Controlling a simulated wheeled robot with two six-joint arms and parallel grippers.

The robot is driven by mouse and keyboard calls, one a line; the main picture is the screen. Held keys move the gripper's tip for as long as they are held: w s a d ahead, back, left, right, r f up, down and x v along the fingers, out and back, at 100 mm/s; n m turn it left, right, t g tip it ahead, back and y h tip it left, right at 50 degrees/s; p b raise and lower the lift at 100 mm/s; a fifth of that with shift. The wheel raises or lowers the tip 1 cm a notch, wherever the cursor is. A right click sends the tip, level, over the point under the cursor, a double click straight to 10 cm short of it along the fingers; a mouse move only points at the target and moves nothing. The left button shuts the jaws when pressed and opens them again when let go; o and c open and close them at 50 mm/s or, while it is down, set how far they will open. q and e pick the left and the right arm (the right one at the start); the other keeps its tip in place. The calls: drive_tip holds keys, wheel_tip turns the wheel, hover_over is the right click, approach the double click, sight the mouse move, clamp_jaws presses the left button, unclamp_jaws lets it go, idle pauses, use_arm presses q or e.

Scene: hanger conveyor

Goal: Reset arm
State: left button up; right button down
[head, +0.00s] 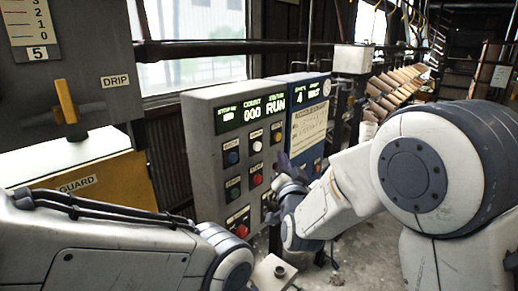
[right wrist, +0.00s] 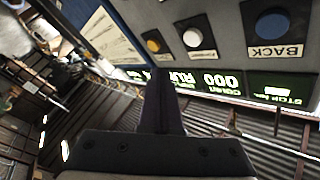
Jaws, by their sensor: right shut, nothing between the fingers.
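My right gripper (head: 284,160) is in front of the grey control panel (head: 202,128), near its right edge. In the right wrist view its dark fingers (right wrist: 161,88) are together with nothing between them. The panel shows upside down there, with a blue BACK button (right wrist: 272,26), a white button (right wrist: 192,38) and a yellow button (right wrist: 153,46). The fingertips look apart from these buttons. In the head view the display (head: 252,112) reads COUNT 000 and STATUS RUN. My left arm crosses the lower left; its gripper does not show.
A blue panel (head: 308,92) stands right of the grey one. At left are a grey DRIP box (head: 80,60) with a yellow lever (head: 66,102) and a yellow GUARD housing (head: 120,182). Slanted wooden pieces (head: 398,88) are at the back right.

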drive_tip(key=shift+a, duration=0.1)
idle(0.3)
drive_tip(key=s+a+f+n+g+y, duration=0.1)
drive_tip(key=s+a+f+n+g, duration=0.3)
drive_tip(key=s, duration=0.3)
drive_tip(key=s+a+f+n+g+y, duration=0.1)
drive_tip(key=s+f+n+g, duration=0.2)
drive_tip(key=s+f+g, duration=0.4)
drive_tip(key=s+d+f+n+g+h, duration=0.2)
drive_tip(key=s+d+n+g, duration=0.1)
drive_tip(key=s, duration=0.9)
drive_tip(key=s+d+f+n+g+h, duration=0.2)
drive_tip(key=s+d+g, duration=0.3)
drive_tip(key=s, duration=0.6)
drive_tip(key=shift+s+d+f+n, duration=0.3)
drive_tip(key=shift+s+d+n, duration=0.1)
drive_tip(key=shift+d+n, duration=0.1)
idle(3.4)
